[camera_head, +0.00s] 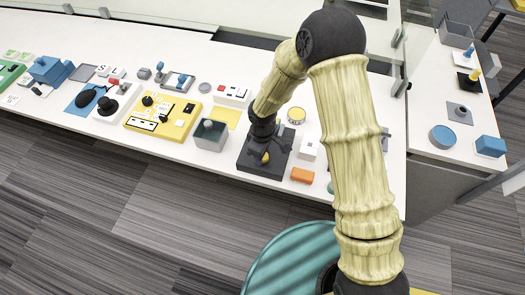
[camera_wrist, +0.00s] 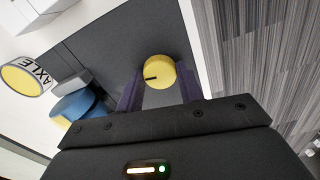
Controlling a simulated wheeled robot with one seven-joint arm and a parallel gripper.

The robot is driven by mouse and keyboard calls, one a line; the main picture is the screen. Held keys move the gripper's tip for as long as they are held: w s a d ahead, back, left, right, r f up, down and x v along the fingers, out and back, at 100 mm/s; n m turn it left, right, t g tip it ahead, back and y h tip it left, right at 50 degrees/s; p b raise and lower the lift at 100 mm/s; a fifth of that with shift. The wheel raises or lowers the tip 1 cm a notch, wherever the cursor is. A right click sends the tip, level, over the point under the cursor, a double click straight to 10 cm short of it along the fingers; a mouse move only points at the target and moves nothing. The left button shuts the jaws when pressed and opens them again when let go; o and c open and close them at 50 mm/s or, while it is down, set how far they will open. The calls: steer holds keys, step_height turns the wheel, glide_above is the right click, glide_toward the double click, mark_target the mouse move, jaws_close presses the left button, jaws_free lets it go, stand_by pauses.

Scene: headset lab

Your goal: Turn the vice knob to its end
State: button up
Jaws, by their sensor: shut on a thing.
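The vice knob (camera_wrist: 160,72) is round and yellow with a black pointer line that points left in the wrist view. It stands at the dark grey base plate (camera_wrist: 120,40), which shows in the head view (camera_head: 250,162) near the table's front edge. My gripper (camera_wrist: 160,88) has its two dark purple fingers on either side of the knob, shut on it. In the head view my gripper (camera_head: 262,146) reaches down over the plate and hides most of what is on it. A sliver of the yellow knob (camera_head: 265,158) shows there.
A blue round part (camera_wrist: 78,106) and a grey block are left of my fingers. A yellow-topped cylinder marked AXLE (camera_wrist: 24,78) stands beyond. In the head view, a grey open box (camera_head: 210,135) is left of the plate, and an orange block (camera_head: 302,175) is right.

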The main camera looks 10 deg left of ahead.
steer(key=shift+n, duration=1)
steer(key=o, duration=1)
step_height(320, 180, up, 17)
steer(key=shift+r+p, duration=0.2)
steer(key=shift+p, duration=0.2)
